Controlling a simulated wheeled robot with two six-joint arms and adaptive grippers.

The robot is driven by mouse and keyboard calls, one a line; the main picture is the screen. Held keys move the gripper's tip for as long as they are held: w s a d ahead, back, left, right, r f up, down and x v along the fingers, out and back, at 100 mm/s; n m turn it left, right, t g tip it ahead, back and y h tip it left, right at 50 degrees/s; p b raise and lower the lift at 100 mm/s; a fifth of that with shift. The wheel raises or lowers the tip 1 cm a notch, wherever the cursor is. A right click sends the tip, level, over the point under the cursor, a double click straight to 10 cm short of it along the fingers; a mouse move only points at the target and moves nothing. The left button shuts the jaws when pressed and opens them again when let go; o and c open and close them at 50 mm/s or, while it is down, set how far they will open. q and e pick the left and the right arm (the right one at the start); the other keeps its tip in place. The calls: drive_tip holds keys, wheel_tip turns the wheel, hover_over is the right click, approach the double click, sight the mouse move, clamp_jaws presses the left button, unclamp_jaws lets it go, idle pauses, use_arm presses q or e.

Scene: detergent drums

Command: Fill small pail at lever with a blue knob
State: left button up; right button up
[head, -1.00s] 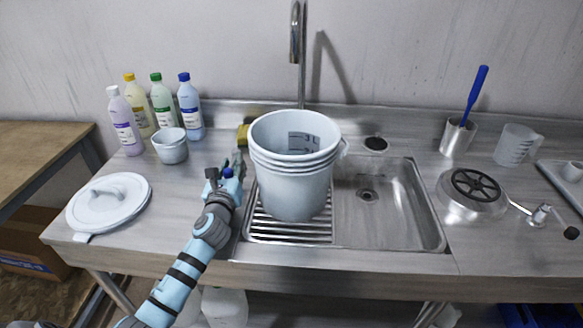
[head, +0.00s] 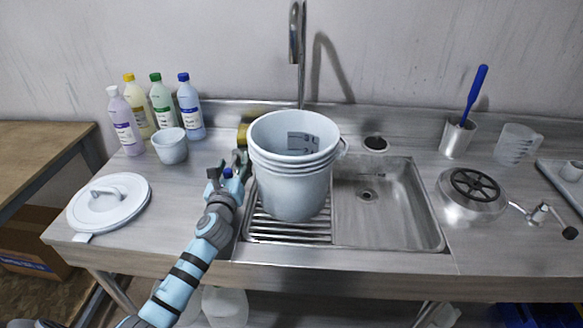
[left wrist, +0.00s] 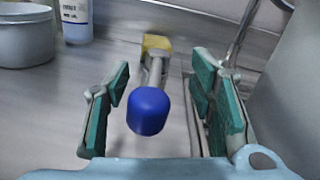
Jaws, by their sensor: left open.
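My left gripper (head: 228,167) is open at the lever, left of the sink. In the left wrist view its green-padded fingers (left wrist: 160,88) stand apart on either side of the blue knob (left wrist: 148,110), with a visible gap on each side. The blue knob also shows in the head view (head: 228,172), partly hidden by the gripper. Behind it the lever's metal rod leads to a yellow part (left wrist: 157,43). A small white pail (head: 170,147) stands upright left of the gripper, in front of the bottles. My right gripper is not in view.
A stack of large white pails (head: 291,178) stands close right of my left gripper, on the ribbed drainboard (head: 285,231). The sink basin (head: 385,215) is empty. A white lid (head: 108,203) lies at left. Several bottles (head: 190,108) stand behind.

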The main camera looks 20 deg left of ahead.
use_arm(q)
drive_tip(key=shift+p+v, duration=0.55)
drive_tip(key=shift+v, duration=0.5)
drive_tip(key=shift+p+v, duration=0.4)
drive_tip(key=shift+v, duration=0.8)
drive_tip(key=shift+d, duration=0.2)
